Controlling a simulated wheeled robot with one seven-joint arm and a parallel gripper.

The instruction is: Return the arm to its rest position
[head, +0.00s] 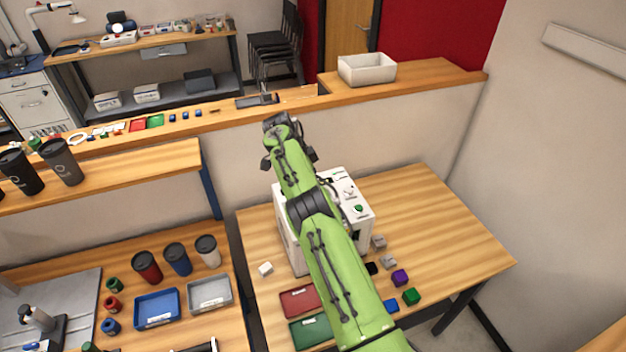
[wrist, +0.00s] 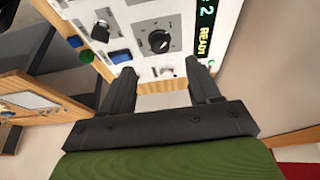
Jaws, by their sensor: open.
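My green arm (head: 340,275) stretches from the lower right up over the right-hand table, in front of the white laser marker (head: 357,205). My gripper (wrist: 163,74) is open, with nothing between its two dark fingers. In the wrist view the marker's white panel (wrist: 135,20) fills the upper middle, with a black knob (wrist: 160,41), a blue button (wrist: 120,56) and a green display (wrist: 204,30) reading "READY". The fingers point at the panel's edge; I cannot tell the exact gap. In the head view the fingers are hard to make out.
Red (head: 298,302) and green (head: 310,332) trays lie left of my arm, with purple (head: 400,278), green (head: 411,296) and blue (head: 391,306) cubes to its right. A low partition with a wooden ledge (head: 430,82) stands behind. The table's right side (head: 450,235) is clear.

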